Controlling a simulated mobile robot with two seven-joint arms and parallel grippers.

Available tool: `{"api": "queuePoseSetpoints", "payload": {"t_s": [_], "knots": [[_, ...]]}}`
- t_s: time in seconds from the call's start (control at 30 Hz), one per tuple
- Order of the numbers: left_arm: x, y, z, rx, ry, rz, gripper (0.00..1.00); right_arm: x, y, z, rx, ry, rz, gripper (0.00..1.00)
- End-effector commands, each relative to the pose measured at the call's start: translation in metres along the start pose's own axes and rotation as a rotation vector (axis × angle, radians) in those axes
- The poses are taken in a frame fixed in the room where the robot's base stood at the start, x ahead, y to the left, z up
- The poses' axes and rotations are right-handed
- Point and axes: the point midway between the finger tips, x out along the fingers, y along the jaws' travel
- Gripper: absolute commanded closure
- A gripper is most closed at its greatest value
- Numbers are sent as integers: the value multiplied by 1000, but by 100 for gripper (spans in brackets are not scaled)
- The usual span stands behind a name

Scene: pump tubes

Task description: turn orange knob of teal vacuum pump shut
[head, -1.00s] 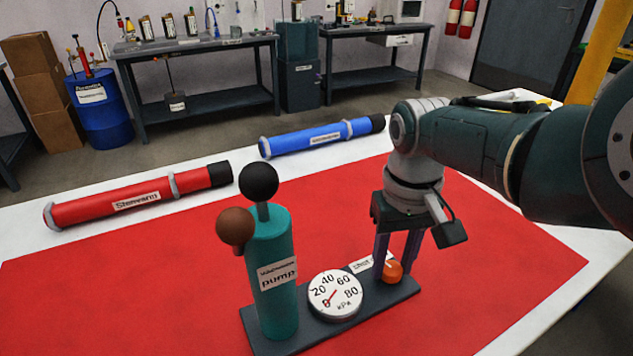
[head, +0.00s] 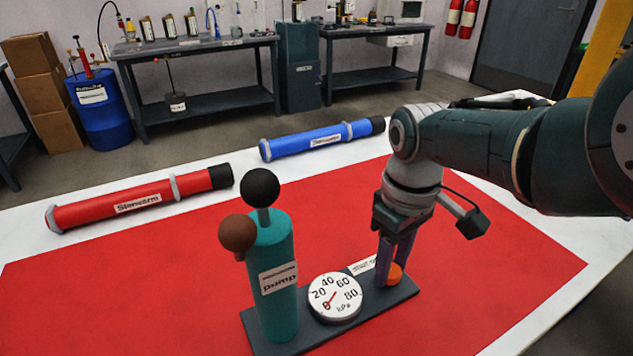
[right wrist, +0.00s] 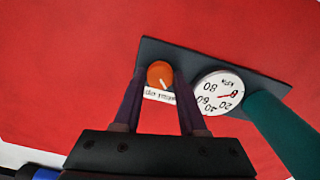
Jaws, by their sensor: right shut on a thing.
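The teal vacuum pump (head: 277,300) stands upright on a dark base plate (head: 388,302). A black ball tops its rod and a brown ball sits on its side. The orange knob (head: 395,274) is at the right end of the plate. My right gripper (head: 395,282) points down with its fingers on either side of the knob, shut on it. In the right wrist view, the orange knob (right wrist: 160,74) with a white mark sits between my right fingertips (right wrist: 160,80). Part of the knob is hidden in the head view. My left gripper is out of view.
A round gauge (head: 335,297) sits on the plate between pump and knob, its red needle near 0. A red tube (head: 140,199) and a blue tube (head: 320,139) lie along the table's far edge. The red mat (head: 130,300) is clear around the pump.

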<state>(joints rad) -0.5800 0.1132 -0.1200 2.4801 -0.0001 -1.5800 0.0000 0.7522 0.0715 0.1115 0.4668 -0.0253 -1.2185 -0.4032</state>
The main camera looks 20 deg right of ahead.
Motion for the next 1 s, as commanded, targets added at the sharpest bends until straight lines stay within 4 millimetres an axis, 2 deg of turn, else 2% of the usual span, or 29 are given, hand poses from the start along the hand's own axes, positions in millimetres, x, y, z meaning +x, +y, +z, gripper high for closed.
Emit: {"api": "queuePoseSetpoints", "payload": {"t_s": [0.33,0.37,0.6,0.87,1.0], "knots": [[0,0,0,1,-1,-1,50,0,0,1,-3,-3,0,100],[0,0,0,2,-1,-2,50,0,0,1,-3,-3,0,56],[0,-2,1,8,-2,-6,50,0,0,1,-2,-3,-1,29],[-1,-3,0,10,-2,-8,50,-2,0,1,-2,-3,-1,28],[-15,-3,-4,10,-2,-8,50,-17,0,1,-2,-3,-1,28]]}}
